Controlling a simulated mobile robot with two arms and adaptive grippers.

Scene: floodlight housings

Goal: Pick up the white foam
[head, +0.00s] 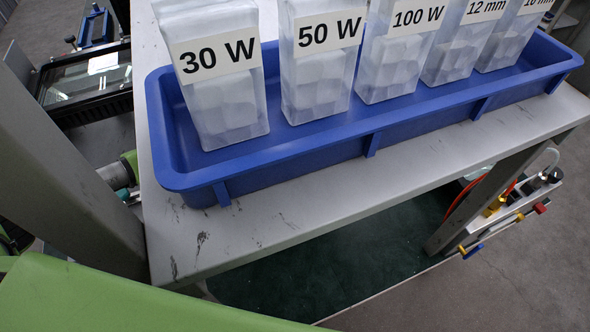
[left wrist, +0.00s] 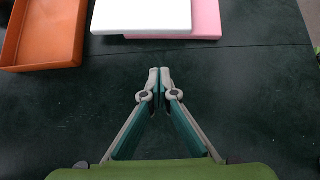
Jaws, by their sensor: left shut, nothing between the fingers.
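In the left wrist view a flat white foam block (left wrist: 142,15) lies at the top edge, partly cut off by the frame. It overlaps a pink block (left wrist: 206,20) that shows along its right side and lower edge. My left gripper (left wrist: 160,72) is shut and empty, its fingertips touching, over the dark green surface below the white foam in the picture. A gap of dark surface shows between the fingertips and the foam. The head view shows neither the foam nor a gripper. My right gripper is not in view.
An orange tray (left wrist: 72,50) stands left of the white foam in the wrist view. The dark green surface (left wrist: 260,90) around the gripper is clear. In the head view, a blue bin (head: 290,145) with labelled clear bags, such as 30 W (head: 228,105), stands on a grey shelf (head: 250,222).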

